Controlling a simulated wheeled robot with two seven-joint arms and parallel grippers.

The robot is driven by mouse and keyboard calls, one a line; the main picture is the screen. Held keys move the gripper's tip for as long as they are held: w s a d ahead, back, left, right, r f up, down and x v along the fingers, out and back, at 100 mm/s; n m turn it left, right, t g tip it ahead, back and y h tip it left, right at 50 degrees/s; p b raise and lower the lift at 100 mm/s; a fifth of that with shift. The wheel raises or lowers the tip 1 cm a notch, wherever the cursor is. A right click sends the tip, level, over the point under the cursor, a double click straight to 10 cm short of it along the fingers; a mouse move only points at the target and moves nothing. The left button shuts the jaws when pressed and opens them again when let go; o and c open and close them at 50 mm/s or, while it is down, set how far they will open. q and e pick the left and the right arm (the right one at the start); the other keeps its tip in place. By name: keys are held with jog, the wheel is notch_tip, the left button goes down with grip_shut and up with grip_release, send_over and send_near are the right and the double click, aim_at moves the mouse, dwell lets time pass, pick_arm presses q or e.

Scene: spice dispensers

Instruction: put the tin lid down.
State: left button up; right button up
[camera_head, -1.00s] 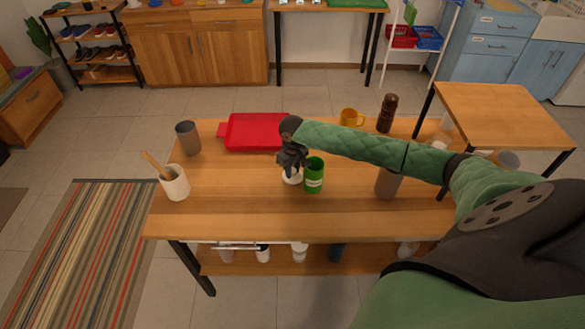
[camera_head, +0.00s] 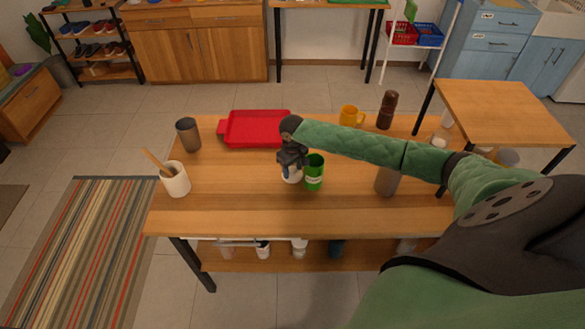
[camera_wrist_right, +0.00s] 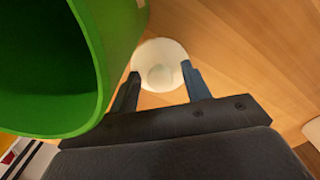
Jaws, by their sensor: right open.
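A white round piece (camera_head: 292,177), which looks like the tin lid, is at the table beside the green tin (camera_head: 314,176). In the right wrist view the white round piece (camera_wrist_right: 160,58) shows between and just beyond my fingertips, with a smaller disc shape at its middle. My right gripper (camera_head: 291,170) points down over it. In the wrist view the right gripper (camera_wrist_right: 158,76) is open, one finger on each side of the piece; I cannot tell whether they touch it. The green tin (camera_wrist_right: 100,60) is open at the top and close to the left finger. My left gripper is not in view.
A red tray (camera_head: 255,128) lies behind my gripper. A grey cup (camera_head: 188,135) and a white crock (camera_head: 175,180) with a wooden spoon stand left. A yellow mug (camera_head: 350,117) and a dark mill (camera_head: 387,110) stand behind my arm. The front of the table is clear.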

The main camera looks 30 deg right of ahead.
aim_at(292, 168)
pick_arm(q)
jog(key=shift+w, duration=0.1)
pick_arm(e)
jog(key=shift+r, duration=0.1)
jog(key=shift+r, duration=0.25)
notch_tip(292, 168, up, 6)
jog(key=shift+f+b, duration=0.15)
jog(key=shift+b, duration=1.1)
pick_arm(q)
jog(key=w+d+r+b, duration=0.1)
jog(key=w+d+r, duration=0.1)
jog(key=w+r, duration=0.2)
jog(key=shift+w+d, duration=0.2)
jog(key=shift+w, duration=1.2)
pick_arm(e)
notch_tip(292, 168, up, 6)
jog(key=shift+r, duration=0.25)
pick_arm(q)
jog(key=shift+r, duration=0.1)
pick_arm(e)
jog(key=shift+a+f, duration=0.1)
